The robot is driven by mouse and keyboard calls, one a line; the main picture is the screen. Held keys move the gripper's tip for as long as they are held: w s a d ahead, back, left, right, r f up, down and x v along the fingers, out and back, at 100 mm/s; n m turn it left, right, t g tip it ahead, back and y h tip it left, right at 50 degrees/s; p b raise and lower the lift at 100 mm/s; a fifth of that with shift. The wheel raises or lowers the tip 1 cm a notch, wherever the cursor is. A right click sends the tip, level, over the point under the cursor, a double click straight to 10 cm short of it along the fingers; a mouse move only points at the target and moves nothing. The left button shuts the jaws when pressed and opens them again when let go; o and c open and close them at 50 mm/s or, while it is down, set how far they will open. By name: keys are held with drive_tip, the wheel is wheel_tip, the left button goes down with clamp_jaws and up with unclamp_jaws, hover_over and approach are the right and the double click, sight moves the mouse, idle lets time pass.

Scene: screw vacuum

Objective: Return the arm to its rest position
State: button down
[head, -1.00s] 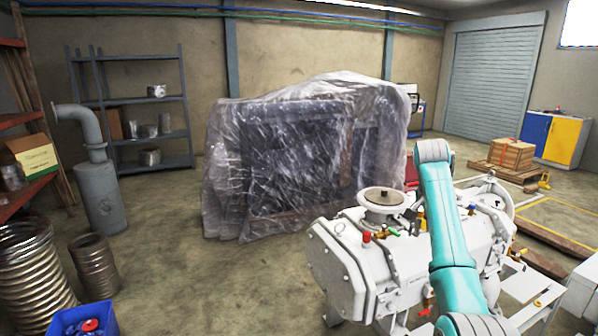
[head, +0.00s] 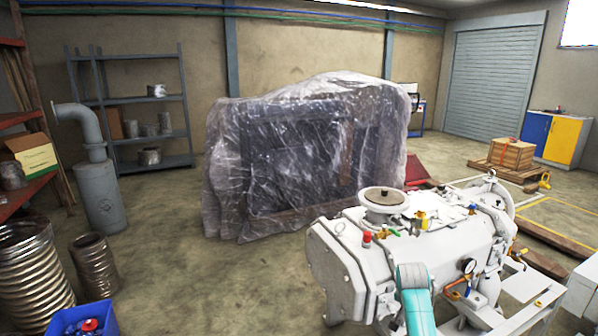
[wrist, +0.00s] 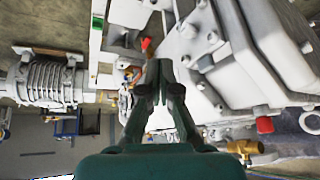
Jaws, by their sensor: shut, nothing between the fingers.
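My arm shows in the head view as a teal and grey link low in the frame, in front of the white vacuum pump (head: 345,245). My gripper (wrist: 160,68) shows in the wrist view, dark green, with its fingertips together and nothing between them. The pump (wrist: 265,45) fills much of the wrist view's upper right, close by the fingers. I cannot tell whether the fingers touch it. A red-handled part (wrist: 146,44) shows just beyond the fingertips. My gripper is outside the head view.
A plastic-wrapped machine (head: 300,160) stands behind the pump. A blue bin (head: 82,322) and coiled metal hoses (head: 35,270) stand at the left. A ribbed motor (wrist: 48,82) shows in the wrist view. Open floor (head: 200,275) lies left of the pump.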

drive_tip(key=s+a+f+n+t, duration=0.1)
drive_tip(key=s+a+f, duration=0.2)
drive_tip(key=s+f, duration=0.5)
drive_tip(key=s+a+f+n+t, duration=0.1)
drive_tip(key=s+a+f+n, duration=0.15)
drive_tip(key=s+f, duration=0.55)
drive_tip(key=s+a+f+n+t+y, duration=0.1)
drive_tip(key=s+a+f+t, duration=0.1)
drive_tip(key=s, duration=0.7)
drive_tip(key=s+a+f+t+y, duration=0.1)
drive_tip(key=s+a+f, duration=0.2)
drive_tip(key=s, duration=0.7)
drive_tip(key=s+a+r+n+t, duration=0.1)
drive_tip(key=s+r, duration=0.3)
drive_tip(key=s, duration=0.5)
drive_tip(key=s+a+r+n+t, duration=0.1)
drive_tip(key=s+a+r, duration=0.1)
drive_tip(key=s+r, duration=0.5)
drive_tip(key=s+r+n+t+y, duration=0.1)
drive_tip(key=s+r+t, duration=0.1)
drive_tip(key=s+r, duration=1.1)
drive_tip(key=shift+s+a+r+t, duration=0.3)
drive_tip(key=shift+s+r, duration=0.1)
drive_tip(key=shift+s, duration=0.25)
